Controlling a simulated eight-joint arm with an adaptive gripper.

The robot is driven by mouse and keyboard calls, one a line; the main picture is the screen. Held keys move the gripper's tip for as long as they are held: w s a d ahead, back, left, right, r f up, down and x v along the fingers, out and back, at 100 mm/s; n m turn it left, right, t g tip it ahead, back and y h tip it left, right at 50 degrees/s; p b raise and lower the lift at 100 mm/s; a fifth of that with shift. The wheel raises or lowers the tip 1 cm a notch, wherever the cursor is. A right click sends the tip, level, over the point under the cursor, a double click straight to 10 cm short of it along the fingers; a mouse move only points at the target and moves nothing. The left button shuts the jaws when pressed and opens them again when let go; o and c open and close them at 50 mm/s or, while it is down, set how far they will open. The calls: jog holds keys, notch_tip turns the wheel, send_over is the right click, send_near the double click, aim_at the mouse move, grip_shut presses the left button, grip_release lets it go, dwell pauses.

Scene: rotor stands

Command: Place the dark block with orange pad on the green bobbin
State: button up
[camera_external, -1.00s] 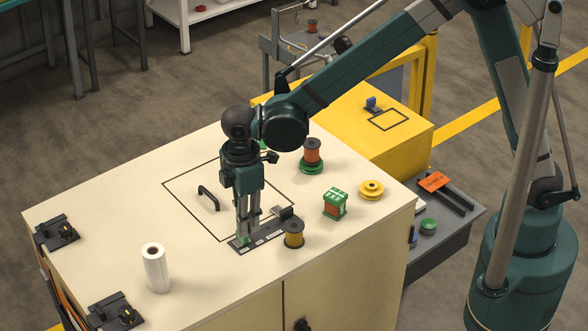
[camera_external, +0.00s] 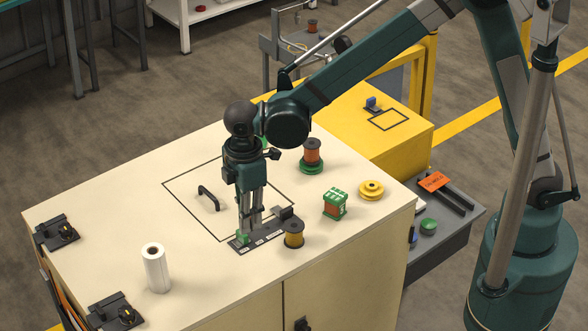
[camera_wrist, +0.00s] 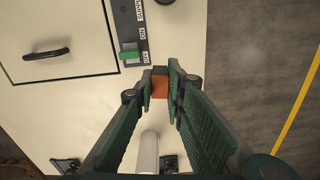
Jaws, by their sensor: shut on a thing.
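My gripper (camera_external: 250,228) points down over the front part of the cream cabinet top, above the dark switch strip. Behind the gripper stands a copper-wound spool with a dark top and a green base (camera_external: 311,167). A green piece (camera_external: 264,143) shows partly behind my arm. I cannot tell which of these is the green bobbin.
The switch strip (camera_external: 268,230) has a green switch (camera_wrist: 129,55). Close by stand a yellow-wound spool (camera_external: 293,234), a green-topped terminal block (camera_external: 335,203) and a yellow pulley (camera_external: 371,190). A black handle (camera_external: 209,198) and a white roll (camera_external: 156,268) are to the left.

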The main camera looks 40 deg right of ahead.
jog(key=w+d+r, duration=0.1)
jog(key=d+r, duration=0.1)
jog(key=d, duration=0.5)
jog(key=w+d+r, duration=0.1)
jog(key=d+r, duration=0.1)
jog(key=d, duration=0.6)
notch_tip(320, 180, up, 3)
jog(key=n, duration=0.1)
send_over(336, 194)
jog(key=shift+f, duration=0.1)
jog(key=shift+f, duration=2.85)
jog(key=shift+f, duration=0.1)
jog(key=shift+f, duration=2)
jog(key=shift+f, duration=0.15)
